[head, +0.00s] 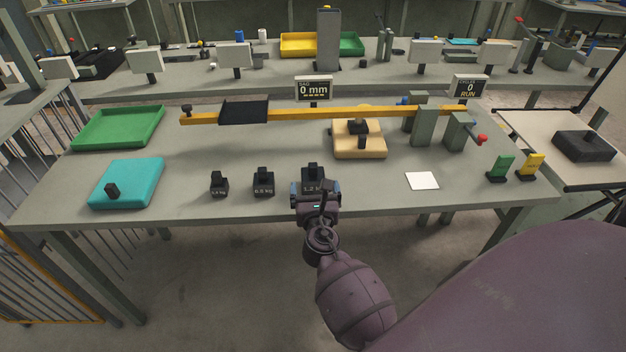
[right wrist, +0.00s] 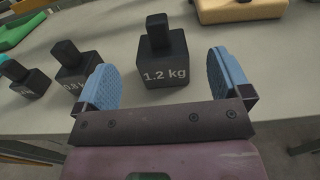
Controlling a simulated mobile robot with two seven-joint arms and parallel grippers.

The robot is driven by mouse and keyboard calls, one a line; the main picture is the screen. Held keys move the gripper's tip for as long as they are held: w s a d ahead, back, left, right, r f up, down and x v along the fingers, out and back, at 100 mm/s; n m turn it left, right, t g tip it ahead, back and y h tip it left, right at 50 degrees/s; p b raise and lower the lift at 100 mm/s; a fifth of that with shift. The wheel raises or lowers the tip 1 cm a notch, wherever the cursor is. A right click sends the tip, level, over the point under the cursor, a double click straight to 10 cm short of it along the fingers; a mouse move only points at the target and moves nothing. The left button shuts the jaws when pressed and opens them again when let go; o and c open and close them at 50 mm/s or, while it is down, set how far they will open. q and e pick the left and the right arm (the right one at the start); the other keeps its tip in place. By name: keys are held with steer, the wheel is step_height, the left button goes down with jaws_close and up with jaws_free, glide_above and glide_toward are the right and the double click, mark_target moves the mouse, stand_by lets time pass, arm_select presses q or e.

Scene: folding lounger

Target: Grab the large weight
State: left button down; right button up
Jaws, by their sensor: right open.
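The large weight is a black block with a narrower knob on top, marked 1.2 kg. It stands upright near the front edge of the grey table in the head view (head: 313,174), and it also shows in the right wrist view (right wrist: 163,62). My right gripper (head: 315,188) is open just in front of it. In the right wrist view its blue finger pads (right wrist: 172,82) stand apart, with the weight beyond and between them, not gripped. My left gripper is not in view.
Two smaller black weights (head: 263,182) (head: 219,184) stand to the left. A teal pad (head: 135,190) with a small black piece lies at the table's left. A yellow beam (head: 330,114) with a black platform runs behind. A white card (head: 422,181) lies right.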

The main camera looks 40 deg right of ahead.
mark_target(313, 177)
steer(key=x, duration=0.5)
steer(key=shift+w+d+f+b, duration=0.15)
steer(key=shift+w+f+b, duration=0.2)
steer(key=shift+f, duration=0.05)
steer(key=shift+w+d, duration=0.25)
steer(key=shift+w, duration=0.1)
steer(key=c, duration=1.8)
steer(key=shift+r, duration=0.2)
